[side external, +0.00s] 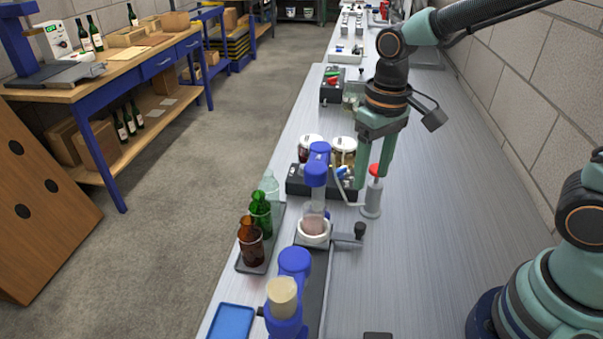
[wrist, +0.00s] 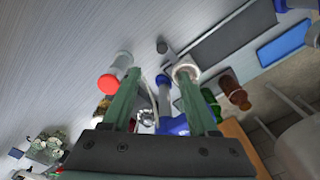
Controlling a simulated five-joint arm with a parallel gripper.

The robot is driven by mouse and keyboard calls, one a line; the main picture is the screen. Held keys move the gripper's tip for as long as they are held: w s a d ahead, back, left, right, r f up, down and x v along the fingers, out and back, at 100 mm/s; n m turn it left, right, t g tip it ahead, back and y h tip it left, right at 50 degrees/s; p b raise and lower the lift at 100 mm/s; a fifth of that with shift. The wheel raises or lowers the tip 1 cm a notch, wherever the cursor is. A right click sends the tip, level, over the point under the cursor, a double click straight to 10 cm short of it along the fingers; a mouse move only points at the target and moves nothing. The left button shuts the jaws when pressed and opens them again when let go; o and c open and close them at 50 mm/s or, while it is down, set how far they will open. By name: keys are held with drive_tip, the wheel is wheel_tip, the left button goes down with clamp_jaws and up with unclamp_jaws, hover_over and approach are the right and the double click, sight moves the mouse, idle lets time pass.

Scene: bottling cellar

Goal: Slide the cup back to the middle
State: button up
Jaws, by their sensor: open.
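The likely cup is a white-rimmed round piece (side external: 313,236) with pinkish contents, beneath the clear cylinder of a blue-headed device (side external: 319,165). I cannot tell whether it is centred. A white ring that looks like the same cup shows in the wrist view (wrist: 186,71), by the tip of my right-hand finger. My gripper (side external: 370,183) is open and empty above the bench, behind and to the right of the cup in the side view; its green fingers show in the wrist view (wrist: 158,75). A dark-knobbed handle (side external: 352,233) sticks out right of the cup.
A red-capped grey cylinder (side external: 373,195) stands close by my fingertips. Brown and green bottles (side external: 251,245) stand on a dark tray left of the cup. Lidded jars (side external: 343,152) stand behind, and a blue tray (side external: 231,322) lies in front.

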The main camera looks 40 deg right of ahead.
sight(361, 225)
drive_tip(key=f, duration=1.3)
drive_tip(key=shift+a, duration=0.2)
drive_tip(key=shift+r, duration=0.1)
clamp_jaws()
idle(1.0)
